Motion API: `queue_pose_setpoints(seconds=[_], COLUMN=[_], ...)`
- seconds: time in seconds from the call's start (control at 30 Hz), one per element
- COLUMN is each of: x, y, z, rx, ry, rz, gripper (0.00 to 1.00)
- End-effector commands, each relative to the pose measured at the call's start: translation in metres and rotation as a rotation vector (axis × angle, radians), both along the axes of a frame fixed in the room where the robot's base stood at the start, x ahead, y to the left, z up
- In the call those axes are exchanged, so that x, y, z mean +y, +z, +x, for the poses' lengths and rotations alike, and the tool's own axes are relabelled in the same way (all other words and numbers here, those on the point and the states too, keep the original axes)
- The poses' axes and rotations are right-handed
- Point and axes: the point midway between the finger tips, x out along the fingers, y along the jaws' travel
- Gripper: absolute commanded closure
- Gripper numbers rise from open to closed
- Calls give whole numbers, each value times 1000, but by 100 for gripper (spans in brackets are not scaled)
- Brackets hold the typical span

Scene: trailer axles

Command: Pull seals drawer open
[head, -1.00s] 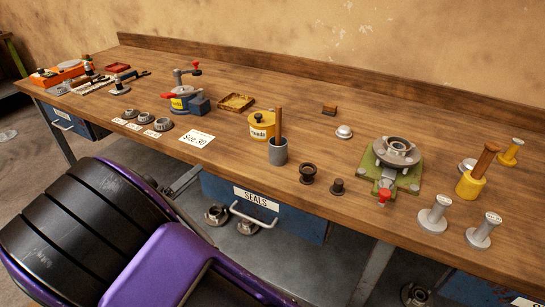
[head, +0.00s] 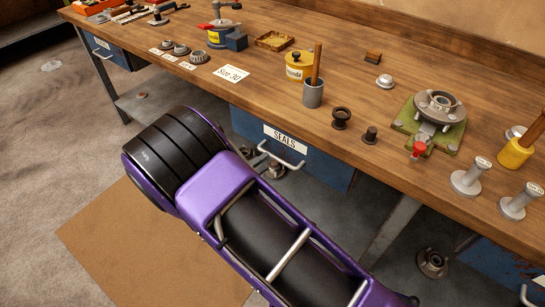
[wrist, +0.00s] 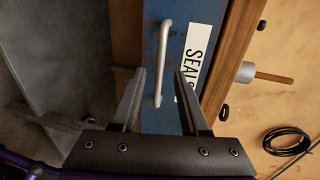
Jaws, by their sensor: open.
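The blue seals drawer (head: 325,172) hangs under the workbench front in the head view and looks closed. It has a white SEALS label (head: 285,138) and a pale bar handle (head: 283,158). In the wrist view the drawer front (wrist: 182,28) shows turned sideways, with the handle (wrist: 165,45) running lengthwise and the label (wrist: 198,58) to its right. My gripper (wrist: 160,76) is open and empty. Its fingers point at the drawer front, one on either side of the handle's near part in the picture; contact cannot be told. My arm hides my gripper in the head view.
The wooden workbench (head: 260,96) overhangs the drawer. A bench leg (head: 392,228) stands right of it. Metal hubs, one of them at the right (head: 432,262), lie below. A grey cup (head: 313,93) and a green-based fixture (head: 430,125) stand on top.

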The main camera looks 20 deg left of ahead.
Motion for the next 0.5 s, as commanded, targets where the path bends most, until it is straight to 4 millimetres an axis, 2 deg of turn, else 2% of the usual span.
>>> queue_pose_setpoints(seconds=[0.1, 0.2, 0.5], x=[-7, -10, -15], y=[-6, -9, -12], z=[23, 37, 55], rx=[-1, 0, 0], ry=[-2, -1, 2], rz=[1, 1, 1], gripper=[55, 55, 55])
